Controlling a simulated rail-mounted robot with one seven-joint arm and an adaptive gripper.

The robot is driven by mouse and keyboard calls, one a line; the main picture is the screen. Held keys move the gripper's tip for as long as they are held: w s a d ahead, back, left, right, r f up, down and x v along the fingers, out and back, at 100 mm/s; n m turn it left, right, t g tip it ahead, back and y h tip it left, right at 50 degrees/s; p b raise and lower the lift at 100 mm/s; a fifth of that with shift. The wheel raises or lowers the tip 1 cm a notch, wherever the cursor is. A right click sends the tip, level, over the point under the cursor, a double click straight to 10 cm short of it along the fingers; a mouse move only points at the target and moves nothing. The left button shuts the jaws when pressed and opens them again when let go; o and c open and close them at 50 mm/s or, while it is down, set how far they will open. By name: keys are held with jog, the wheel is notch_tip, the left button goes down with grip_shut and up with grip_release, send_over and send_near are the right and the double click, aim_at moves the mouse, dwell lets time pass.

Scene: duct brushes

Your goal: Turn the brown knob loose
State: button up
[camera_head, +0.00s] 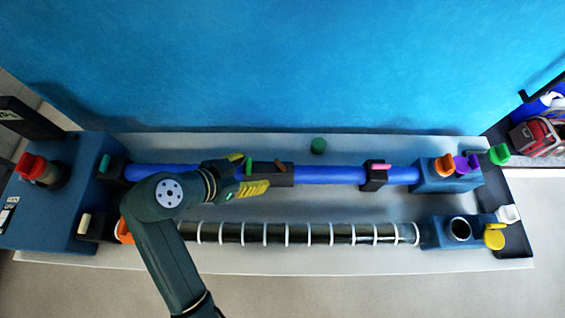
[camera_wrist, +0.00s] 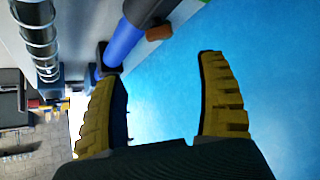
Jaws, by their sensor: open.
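The brown knob (camera_head: 280,166) is a small bar-shaped handle on a black block (camera_head: 283,178) along the blue pipe (camera_head: 328,174). In the wrist view the brown knob (camera_wrist: 160,32) shows beside the blue pipe, beyond the fingertips and roughly between them across the picture. My gripper (camera_head: 254,170) is just left of the knob in the head view, with its yellow fingers spread apart. In the wrist view my gripper (camera_wrist: 162,67) is open with nothing between the fingers. A gap shows between fingertips and knob.
A green knob (camera_head: 248,167) sits close to my fingers. A pink knob (camera_head: 381,166) is further right on the pipe. A ringed, dark clear tube (camera_head: 310,233) runs in front. A green cylinder (camera_head: 318,145) stands behind the pipe. A blue wall (camera_head: 300,65) rises at the back.

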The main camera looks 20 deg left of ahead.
aim_at(279, 164)
jog(key=b+x, duration=0.1)
jog(key=x, duration=1.2)
jog(key=shift+w+f, duration=0.1)
jog(key=shift+w, duration=0.05)
jog(key=c, duration=1.2)
